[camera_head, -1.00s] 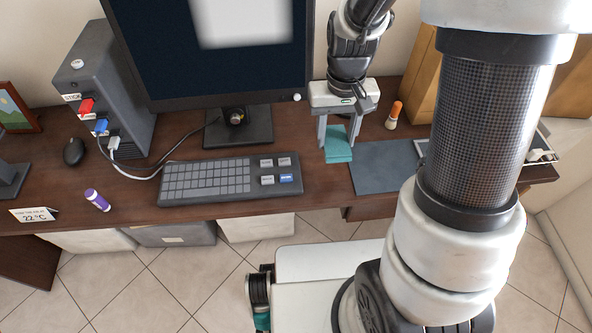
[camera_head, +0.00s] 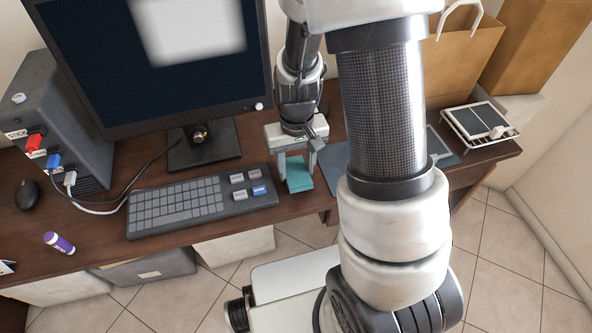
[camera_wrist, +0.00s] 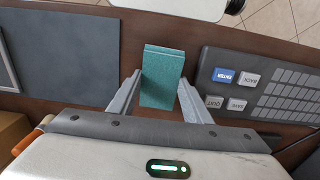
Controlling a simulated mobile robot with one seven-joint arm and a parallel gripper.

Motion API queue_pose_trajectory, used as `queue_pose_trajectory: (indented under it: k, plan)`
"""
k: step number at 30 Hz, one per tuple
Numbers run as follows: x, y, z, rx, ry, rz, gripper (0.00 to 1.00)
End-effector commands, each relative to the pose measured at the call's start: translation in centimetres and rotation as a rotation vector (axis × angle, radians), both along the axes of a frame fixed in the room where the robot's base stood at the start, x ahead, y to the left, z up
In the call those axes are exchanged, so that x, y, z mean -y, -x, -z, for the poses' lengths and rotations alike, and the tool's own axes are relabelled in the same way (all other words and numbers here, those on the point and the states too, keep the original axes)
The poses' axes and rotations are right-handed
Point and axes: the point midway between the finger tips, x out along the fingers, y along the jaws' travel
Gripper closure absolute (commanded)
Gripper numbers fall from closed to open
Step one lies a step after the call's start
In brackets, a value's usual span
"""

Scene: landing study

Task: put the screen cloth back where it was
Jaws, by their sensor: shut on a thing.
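The screen cloth (camera_head: 299,173) is a teal folded pad. My gripper (camera_head: 299,180) points down over the desk with the cloth between its two fingers, shut on it. In the wrist view the cloth (camera_wrist: 162,75) shows between the fingertips (camera_wrist: 160,88), over brown desk top. It is just right of the keyboard in the head view; whether it touches the desk I cannot tell. The monitor (camera_head: 160,60) stands at the back left, with a pale blurred patch on its dark screen.
The keyboard (camera_head: 175,207) lies close left of the cloth. A grey mat (camera_head: 333,160) lies right of it, partly hidden by my arm; it also shows in the wrist view (camera_wrist: 75,50). A computer tower (camera_head: 65,110) with cables stands left. A wire tray (camera_head: 480,125) is far right.

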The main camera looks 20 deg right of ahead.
Motion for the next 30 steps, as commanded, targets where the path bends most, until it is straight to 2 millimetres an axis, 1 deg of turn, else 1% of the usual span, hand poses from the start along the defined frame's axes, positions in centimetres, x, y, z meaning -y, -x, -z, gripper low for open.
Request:
queue_pose_trajectory:
  k: [1, 8, 12, 13, 15, 16, 25, 28, 30]
  plan:
    - [0.0, 0.0, 0.7, -0.002, 0.0, 0.001, 0.81]
    - [0.0, 0.0, 0.7, 0.0, 0.0, 0.0, 0.81]
    - [0.0, 0.0, 1.1, 0.0, 0.0, 0.0, 0.81]
    - [0.0, 0.0, 1.0, 0.0, 0.0, 0.0, 0.52]
    - [0.0, 0.0, 1.0, 0.0, 0.0, 0.0, 0.4]
    - [0.0, 0.0, 1.0, 0.0, 0.0, 0.0, 0.37]
    - [0.0, 0.0, 0.7, 0.001, 0.0, -0.001, 0.37]
    - [0.0, -0.1, 0.0, 0.003, -0.001, -0.001, 0.37]
    - [0.0, -0.1, -1.1, 0.004, 0.0, -0.002, 0.37]
